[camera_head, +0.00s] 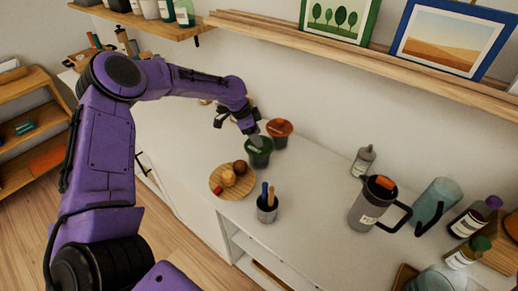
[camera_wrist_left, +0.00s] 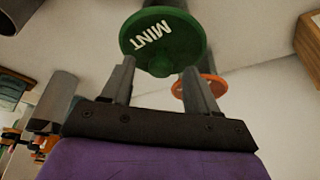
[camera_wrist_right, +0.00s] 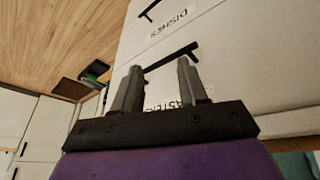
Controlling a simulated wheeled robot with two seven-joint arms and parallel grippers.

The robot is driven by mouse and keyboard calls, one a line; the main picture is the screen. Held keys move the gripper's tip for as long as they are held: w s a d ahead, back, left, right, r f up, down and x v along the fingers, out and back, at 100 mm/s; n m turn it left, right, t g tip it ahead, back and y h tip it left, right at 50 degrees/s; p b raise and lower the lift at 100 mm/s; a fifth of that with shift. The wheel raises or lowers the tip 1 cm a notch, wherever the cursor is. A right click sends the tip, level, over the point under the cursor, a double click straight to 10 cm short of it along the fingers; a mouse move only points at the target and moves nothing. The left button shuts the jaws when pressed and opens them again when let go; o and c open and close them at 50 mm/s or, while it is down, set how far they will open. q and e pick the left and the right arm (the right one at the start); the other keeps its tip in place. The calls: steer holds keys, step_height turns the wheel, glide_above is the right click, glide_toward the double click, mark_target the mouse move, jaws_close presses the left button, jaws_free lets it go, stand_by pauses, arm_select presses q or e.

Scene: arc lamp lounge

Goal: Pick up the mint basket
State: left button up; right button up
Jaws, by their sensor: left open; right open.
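The mint basket (camera_head: 259,152) is a dark green tub on the white counter in the head view. In the left wrist view its round green face (camera_wrist_left: 165,45), lettered MINT, shows just beyond the fingertips. My left gripper (camera_head: 250,130) is open, close above the green basket in the head view; I cannot tell whether it touches. It also shows in the left wrist view (camera_wrist_left: 160,72), its fingers apart with the lower edge of the green face between their tips. My right gripper (camera_wrist_right: 160,75) is open and empty, facing white drawer fronts in the right wrist view.
An orange basket (camera_head: 280,128) stands just behind the green one. In front are a round wooden board (camera_head: 218,180) with several round items and a grey cup (camera_head: 267,210) with utensils. A grey pitcher (camera_head: 368,208) stands right. A wooden shelf (camera_head: 300,40) runs above.

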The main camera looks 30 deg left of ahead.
arm_select(q)
steer(key=shift+w+d+f, duration=0.15)
steer(key=shift+w+f, duration=0.15)
steer(key=shift+f, duration=0.25)
steer(key=shift+s+r, duration=0.1)
steer(key=shift+s, duration=0.05)
jaws_close()
steer(key=shift+r, duration=0.1)
